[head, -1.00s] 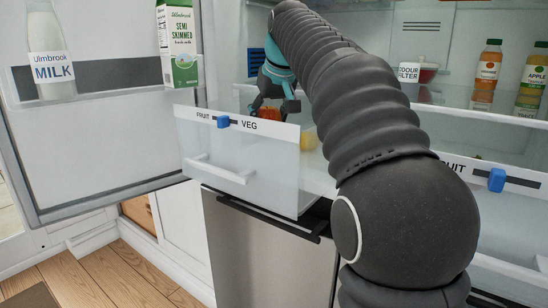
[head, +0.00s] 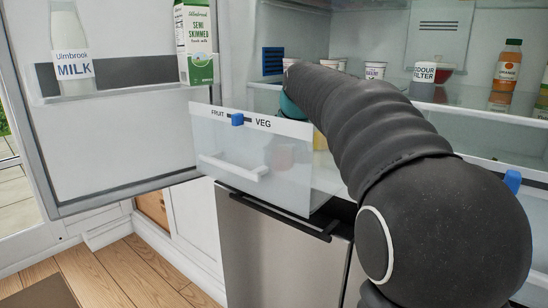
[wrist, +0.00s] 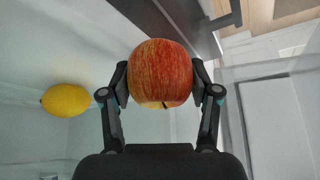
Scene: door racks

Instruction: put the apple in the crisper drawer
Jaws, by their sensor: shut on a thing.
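The red and yellow apple (wrist: 160,72) is held between the two fingers of my gripper (wrist: 161,85) in the wrist view. A yellow lemon (wrist: 66,100) lies to its left on a pale surface. In the head view the crisper drawer (head: 225,160) is pulled out, its front marked FRUIT and VEG with a blue slider (head: 238,119). A faint reddish shape shows through the drawer's translucent front. My arm reaches behind that front, and my gripper is mostly hidden there.
The open fridge door at left carries a milk bottle (head: 71,50) and a milk carton (head: 195,45). The shelf above the drawer holds yogurt pots (head: 374,71), an odour filter (head: 424,80) and an orange juice bottle (head: 506,75). A steel front (head: 270,255) lies below the drawer.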

